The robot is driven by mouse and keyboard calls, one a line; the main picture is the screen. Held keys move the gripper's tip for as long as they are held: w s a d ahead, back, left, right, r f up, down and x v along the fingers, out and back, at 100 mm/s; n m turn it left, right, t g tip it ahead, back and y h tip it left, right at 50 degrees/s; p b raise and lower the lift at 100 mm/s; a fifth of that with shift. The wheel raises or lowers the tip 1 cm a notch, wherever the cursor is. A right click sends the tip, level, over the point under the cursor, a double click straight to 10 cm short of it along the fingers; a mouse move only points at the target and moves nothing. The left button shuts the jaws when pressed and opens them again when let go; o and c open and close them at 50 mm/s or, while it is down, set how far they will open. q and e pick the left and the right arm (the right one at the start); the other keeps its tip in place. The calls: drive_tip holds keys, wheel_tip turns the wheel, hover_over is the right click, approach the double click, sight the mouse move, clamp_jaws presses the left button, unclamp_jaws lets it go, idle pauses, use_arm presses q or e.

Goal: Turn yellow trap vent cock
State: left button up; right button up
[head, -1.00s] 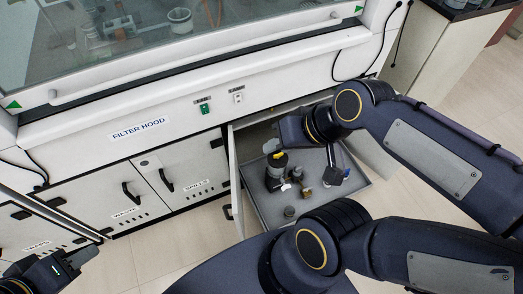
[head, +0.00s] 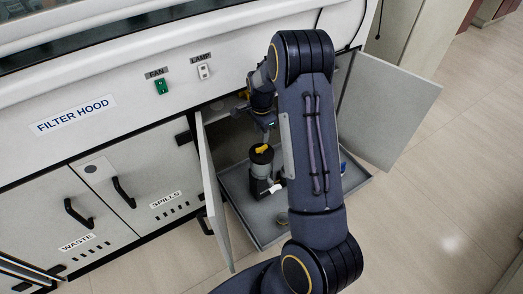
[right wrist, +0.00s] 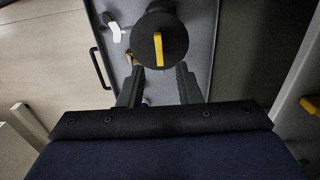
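The bottle stands on a pulled-out grey tray in the open cupboard. In the right wrist view the yellow cock (right wrist: 158,49) is a narrow bar, lengthwise up the picture, just beyond the fingertips. My right gripper (right wrist: 160,77) is open, its two fingers spread to either side of the cock's line, with nothing between them. In the head view my right gripper (head: 267,128) is just above the cock, partly hidden by my arm. My left gripper is out of view.
The grey tray (head: 243,218) sticks out between two open cupboard doors, left (head: 215,200) and right (head: 398,110). A white fitting (head: 275,188) is beside the bottle. The hood front with a green fan switch (head: 161,87) is above. Open floor lies to the right.

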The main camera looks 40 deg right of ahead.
sight(262, 147)
wheel_tip(262, 147, down, 7)
drive_tip(key=shift+r+b, duration=0.15)
drive_tip(key=shift+b, duration=0.8)
clamp_jaws()
